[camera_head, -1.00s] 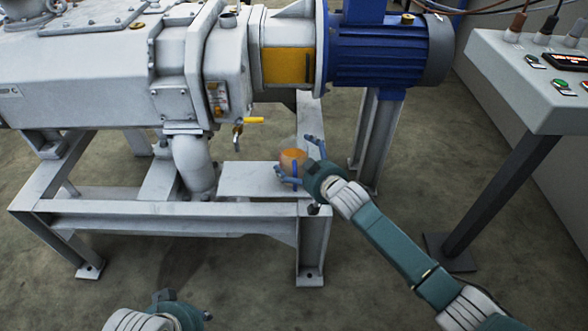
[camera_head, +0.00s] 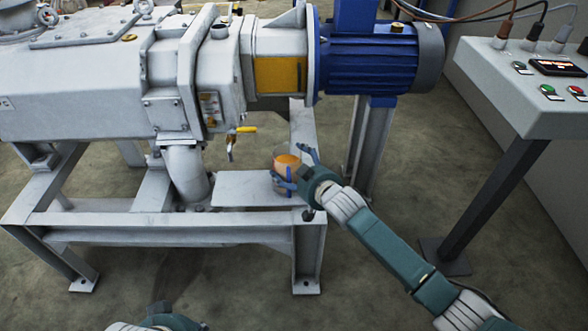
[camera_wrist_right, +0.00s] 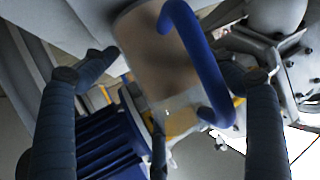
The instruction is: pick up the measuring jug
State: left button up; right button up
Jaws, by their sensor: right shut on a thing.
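The measuring jug (camera_head: 286,161) is a small clear vessel with orange content and a blue handle. It is at the right end of the pale frame shelf, below the machine. My right gripper (camera_head: 290,163) is around it, with its blue fingers on either side, shut on the jug. In the right wrist view the jug (camera_wrist_right: 150,55) fills the space between the two dark fingers, and its blue handle (camera_wrist_right: 205,65) curves toward the camera. I cannot tell whether its base touches the shelf. My left gripper (camera_head: 160,309) shows only partly at the bottom edge; its fingertips are not visible.
The grey vacuum machine (camera_head: 80,92) and blue motor (camera_head: 365,60) stand above and behind the jug. A yellow-handled valve (camera_head: 246,129) hangs left of it. The metal frame (camera_head: 140,236) runs in front. A control console (camera_head: 525,95) stands at right.

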notch_tip(320, 180, up, 2)
jog(key=shift+r, duration=0.1)
pick_arm(q)
notch_tip(320, 180, down, 16)
jog(key=g+p, duration=0.1)
jog(key=p, duration=0.4)
jog(key=shift+d+r, duration=0.15)
jog(key=shift+r, duration=0.1)
pick_arm(e)
notch_tip(320, 180, up, 17)
pick_arm(q)
jog(key=shift+f, duration=0.1)
dwell(1.3)
